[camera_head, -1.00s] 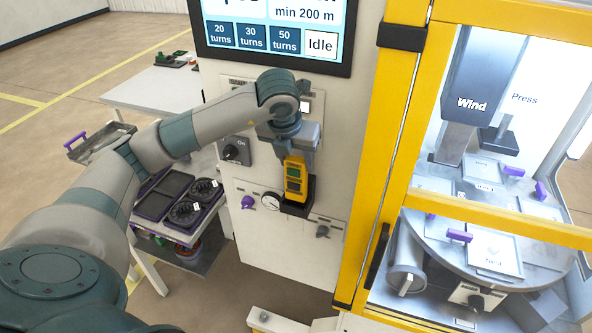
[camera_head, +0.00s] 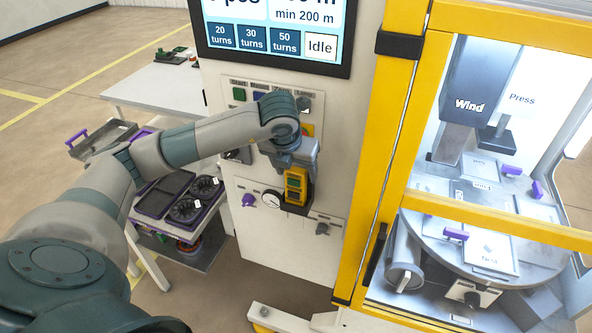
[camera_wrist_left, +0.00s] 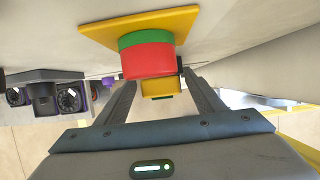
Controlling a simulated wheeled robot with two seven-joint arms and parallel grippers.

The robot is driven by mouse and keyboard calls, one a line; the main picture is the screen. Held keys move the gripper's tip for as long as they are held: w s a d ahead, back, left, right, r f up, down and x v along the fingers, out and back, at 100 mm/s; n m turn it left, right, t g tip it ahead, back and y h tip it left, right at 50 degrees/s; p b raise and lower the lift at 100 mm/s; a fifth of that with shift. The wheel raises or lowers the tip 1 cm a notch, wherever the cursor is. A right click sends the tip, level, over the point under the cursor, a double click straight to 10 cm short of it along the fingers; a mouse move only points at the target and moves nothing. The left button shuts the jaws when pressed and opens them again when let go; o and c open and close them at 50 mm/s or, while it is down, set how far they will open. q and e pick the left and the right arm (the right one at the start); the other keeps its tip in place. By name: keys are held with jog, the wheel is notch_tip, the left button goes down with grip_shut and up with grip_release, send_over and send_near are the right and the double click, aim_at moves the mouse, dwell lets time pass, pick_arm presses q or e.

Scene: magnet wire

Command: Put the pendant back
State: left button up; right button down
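The yellow pendant (camera_head: 296,187) with a small green screen and dark keys stands upright at the black holder (camera_head: 298,209) on the front of the white cabinet. Its lower end is at the holder; how deep it sits I cannot tell. My left gripper (camera_head: 294,168) is over the pendant's top and appears shut on it. In the left wrist view the yellow pendant (camera_wrist_left: 160,89) shows between the fingertips (camera_wrist_left: 160,80), partly hidden by the red and green stop button. My right gripper is not in view.
The stop button (camera_wrist_left: 147,57) on its yellow plate sticks out close to my left gripper. A gauge (camera_head: 271,199) and a purple knob (camera_head: 249,200) are left of the holder. The yellow-framed winding machine (camera_head: 385,150) stands at right. A table with dark trays (camera_head: 165,194) is at left.

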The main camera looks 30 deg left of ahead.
pick_arm(q)
jog(key=shift+r, duration=0.1)
jog(key=shift+s+r, duration=0.15)
jog(key=shift+r, duration=0.35)
jog(key=b+v, duration=0.3)
jog(key=v, duration=0.8)
jog(key=shift+f, duration=0.1)
